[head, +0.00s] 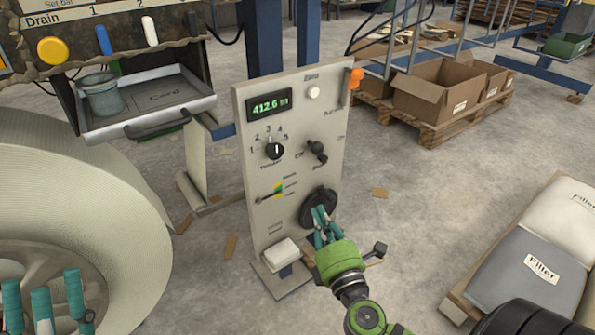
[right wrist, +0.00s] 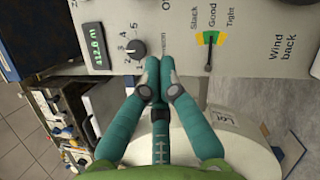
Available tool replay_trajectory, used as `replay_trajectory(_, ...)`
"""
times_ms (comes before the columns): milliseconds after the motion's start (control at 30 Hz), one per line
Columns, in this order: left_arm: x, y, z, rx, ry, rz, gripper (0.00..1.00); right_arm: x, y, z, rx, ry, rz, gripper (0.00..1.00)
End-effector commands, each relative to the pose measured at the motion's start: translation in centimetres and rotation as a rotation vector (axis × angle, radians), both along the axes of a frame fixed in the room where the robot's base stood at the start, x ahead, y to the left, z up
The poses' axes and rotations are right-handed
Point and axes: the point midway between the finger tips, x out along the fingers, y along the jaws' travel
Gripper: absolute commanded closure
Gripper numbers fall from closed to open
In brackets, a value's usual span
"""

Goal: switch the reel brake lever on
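A black lever (head: 316,151) sits on the upright grey control panel (head: 238,120), right of the numbered dial (head: 274,150). It slants between upper left and lower right; the small lettering around it is hard to read, so I cannot confirm it is the reel brake lever. My right gripper (head: 321,218) is below it, in front of the black round handwheel (head: 318,203). In the right wrist view its teal fingertips (right wrist: 159,68) are together with nothing visible between them, near the dial (right wrist: 133,48). My left gripper (head: 45,300) has its fingers spread and empty at lower left.
An orange-tipped handle (head: 355,77) is at the panel's upper right edge. A large pale roll (head: 110,215) stands left of the panel, below a tray (head: 150,100). A white block (head: 280,251) sits at the panel's foot. Filler bags (head: 535,265) lie at right.

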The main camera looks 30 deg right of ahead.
Motion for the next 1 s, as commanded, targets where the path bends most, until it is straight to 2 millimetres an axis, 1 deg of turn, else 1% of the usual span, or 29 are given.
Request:
replay_trajectory(333, -0.1, 0.0, 0.2, -0.001, -0.004, 0.000, 0.60, 0.0, 0.0, 0.2, -0.003, -0.004, 0.000, 1.00)
replay_trajectory(467, -0.1, 0.0, 0.2, 0.001, 0.001, -0.001, 0.60, 0.8, -0.2, 0.3, -0.002, -0.004, 0.000, 1.00)
replay_trajectory(567, 0.0, -0.1, 0.3, 0.006, 0.009, -0.001, 0.60, 2.1, -0.5, 0.7, -0.003, -0.006, 0.000, 1.00)
replay_trajectory(900, 0.1, -0.2, 0.1, 0.015, 0.024, 0.000, 0.60, 8.7, -2.2, 1.7, -0.004, -0.006, -0.001, 1.00)
replay_trajectory(967, 0.1, -0.2, 0.1, 0.014, 0.023, -0.001, 0.60, 9.7, -2.5, 1.9, -0.002, -0.005, -0.001, 1.00)
replay_trajectory(1000, 0.1, -0.2, 0.2, 0.013, 0.021, -0.001, 0.60, 10.1, -3.0, 2.1, -0.005, -0.005, -0.002, 1.00)
